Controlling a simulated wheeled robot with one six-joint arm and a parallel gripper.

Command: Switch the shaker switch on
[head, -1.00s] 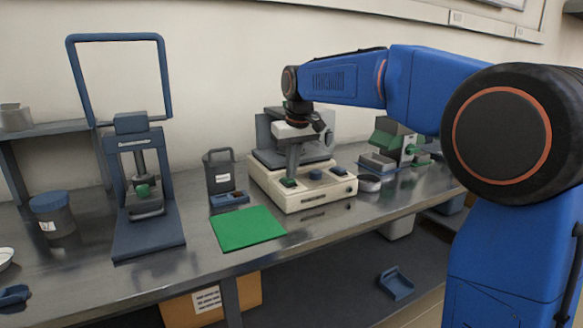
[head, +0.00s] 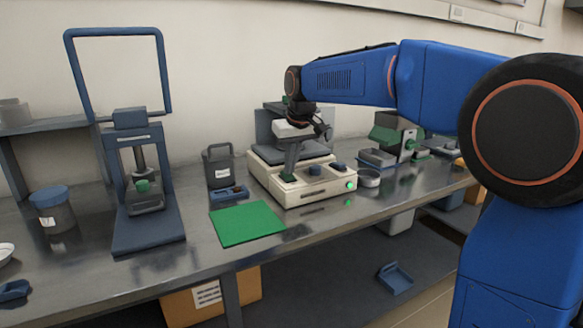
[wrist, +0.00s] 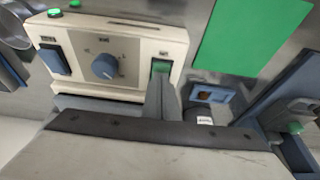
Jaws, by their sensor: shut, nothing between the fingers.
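The shaker (head: 318,195) is a cream box with a dark platform on top. Its front panel shows in the wrist view (wrist: 115,35), with a blue round knob (wrist: 104,66) and a dark blue rocker (wrist: 54,60) beside it. The green rocker switch (wrist: 160,66) is at the panel's other end; it also shows in the head view (head: 287,178). My gripper (head: 289,173) is shut and empty, pointing down with its tips right at the green switch. The wrist view (wrist: 160,88) cannot settle whether they touch it. A green lamp (head: 350,185) on the shaker's front is lit.
A green mat (head: 246,223) and a small blue tray (head: 229,192) lie left of the shaker. A dark labelled container (head: 218,166) and a blue press (head: 147,235) stand further left. A round metal dish (head: 369,178) sits close on the right.

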